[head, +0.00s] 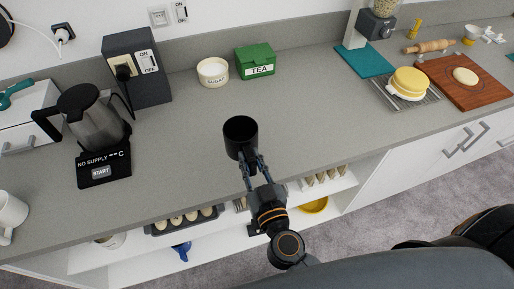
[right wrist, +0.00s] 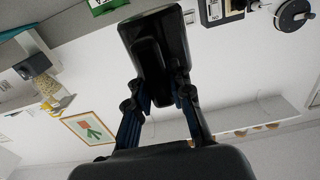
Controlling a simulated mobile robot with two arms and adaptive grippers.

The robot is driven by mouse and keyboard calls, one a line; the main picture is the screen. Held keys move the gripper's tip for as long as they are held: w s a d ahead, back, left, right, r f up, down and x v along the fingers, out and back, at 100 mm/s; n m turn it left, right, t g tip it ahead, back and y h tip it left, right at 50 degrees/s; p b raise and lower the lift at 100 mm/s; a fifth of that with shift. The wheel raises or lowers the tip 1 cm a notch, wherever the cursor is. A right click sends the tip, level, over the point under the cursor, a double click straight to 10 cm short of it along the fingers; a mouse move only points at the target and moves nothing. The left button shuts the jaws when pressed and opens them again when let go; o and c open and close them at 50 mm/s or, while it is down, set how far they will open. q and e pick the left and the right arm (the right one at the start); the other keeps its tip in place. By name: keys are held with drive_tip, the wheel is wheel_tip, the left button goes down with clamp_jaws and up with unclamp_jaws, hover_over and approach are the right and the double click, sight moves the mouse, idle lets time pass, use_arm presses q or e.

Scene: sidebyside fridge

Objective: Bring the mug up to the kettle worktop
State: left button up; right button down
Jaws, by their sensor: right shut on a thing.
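A black mug (head: 240,130) appears over the middle of the grey worktop (head: 190,150) in the head view, its dark opening facing up. My right gripper (head: 246,160) is shut on its near side. The right wrist view also shows the black mug (right wrist: 155,45) between the fingers of my right gripper (right wrist: 160,95). I cannot tell whether the mug touches the worktop. The kettle (head: 93,115), steel and black, stands to the left on a black base (head: 103,168) marked NO SUPPLY and START. My left gripper is not in view.
A white sugar pot (head: 213,72) and green tea box (head: 255,62) stand at the back. A white mug (head: 12,212) is at the left edge. Open shelves below hold an egg tray (head: 184,222) and a yellow bowl (head: 314,206). The worktop around the black mug is clear.

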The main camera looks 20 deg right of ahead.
drive_tip(key=w+d+f+b, duration=0.1)
drive_tip(key=w+f, duration=0.1)
drive_tip(key=w+d+f+b, duration=0.1)
drive_tip(key=w+d+f, duration=0.1)
drive_tip(key=w+f, duration=0.1)
drive_tip(key=w+d+f+b, duration=0.1)
drive_tip(key=w+f, duration=0.1)
drive_tip(key=shift+w+d+f+b, duration=0.15)
drive_tip(key=shift+w+d+b, duration=0.15)
drive_tip(key=shift+w+b, duration=0.1)
drive_tip(key=f, duration=0.1)
drive_tip(key=f+b, duration=0.2)
drive_tip(key=f, duration=0.1)
drive_tip(key=shift+w+d, duration=0.15)
drive_tip(key=shift+w, duration=0.2)
drive_tip(key=shift+r, duration=0.2)
drive_tip(key=shift+s, duration=0.1)
drive_tip(key=shift+f, duration=0.15)
drive_tip(key=c, duration=1.2)
unclamp_jaws()
